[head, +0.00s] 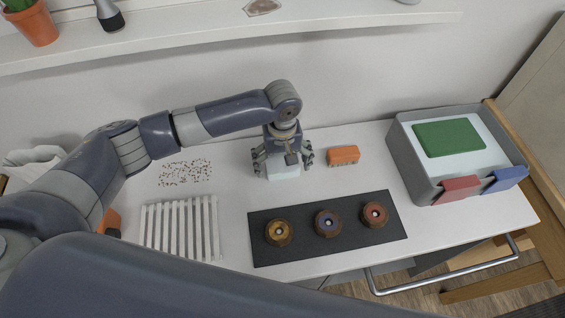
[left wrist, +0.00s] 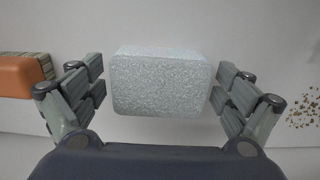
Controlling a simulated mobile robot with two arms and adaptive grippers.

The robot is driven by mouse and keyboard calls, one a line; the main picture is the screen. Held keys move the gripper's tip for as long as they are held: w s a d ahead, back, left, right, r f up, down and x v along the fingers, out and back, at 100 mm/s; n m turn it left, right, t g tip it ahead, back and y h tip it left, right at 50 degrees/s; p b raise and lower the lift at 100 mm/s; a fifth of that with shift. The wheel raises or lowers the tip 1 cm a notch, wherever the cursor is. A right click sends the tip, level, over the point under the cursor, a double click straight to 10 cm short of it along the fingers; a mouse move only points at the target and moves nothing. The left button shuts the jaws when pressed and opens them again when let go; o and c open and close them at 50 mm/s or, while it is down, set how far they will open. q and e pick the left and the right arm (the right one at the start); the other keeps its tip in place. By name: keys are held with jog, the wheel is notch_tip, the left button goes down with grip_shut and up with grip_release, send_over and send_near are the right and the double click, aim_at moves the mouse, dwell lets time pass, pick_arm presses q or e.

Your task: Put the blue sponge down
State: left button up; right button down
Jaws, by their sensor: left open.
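The pale blue sponge (head: 284,173) appears to rest on the white table, below my left gripper (head: 283,158). The gripper points down and is open, with its fingers on either side of the sponge. In the left wrist view the sponge (left wrist: 158,82) is a speckled, light blue block between the spread fingers. A narrow gap shows on each side of it. The gripper hides the sponge's upper part in the head view. My right gripper is not in view.
An orange brush-like block (head: 343,155) lies just right of the sponge. A dark mat (head: 350,240) with three round knobs lies in front. A white ribbed rack (head: 181,229) and scattered crumbs (head: 186,172) are left. A grey bin (head: 405,157) with a green pad stands right.

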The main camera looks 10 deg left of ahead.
aim_at(282, 163)
pick_arm(q)
notch_tip(282, 163, up, 12)
jog(key=b, duration=0.2)
dwell(0.4)
dwell(0.5)
